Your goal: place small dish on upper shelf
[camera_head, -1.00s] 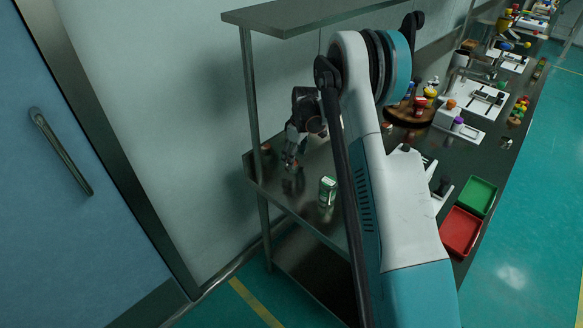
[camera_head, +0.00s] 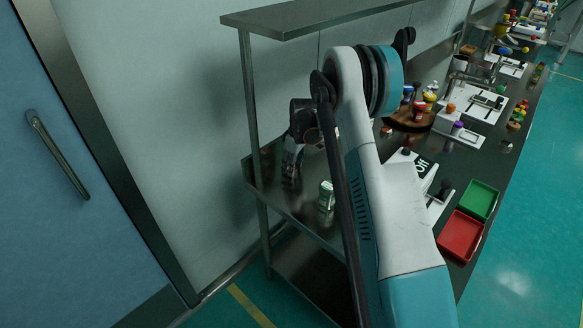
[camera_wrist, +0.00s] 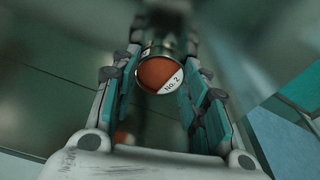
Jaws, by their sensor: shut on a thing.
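The small dish (camera_wrist: 160,74) shows in the wrist view as a round reddish-brown piece with a metal rim and a white "No.2" label. It sits between the fingers of my gripper (camera_wrist: 158,92), which is shut on it. In the head view my gripper (camera_head: 291,172) points down over the left part of the rack's middle shelf (camera_head: 285,203). The dish is too small and dark to make out there. The upper shelf (camera_head: 300,17) is a flat dark metal board above my gripper, and its visible top is bare.
A green and white can (camera_head: 326,195) stands on the middle shelf, right of my gripper. A rack post (camera_head: 249,95) is close on the left. Red (camera_head: 461,236) and green (camera_head: 478,200) trays lie on the bench at right. My arm hides part of the rack.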

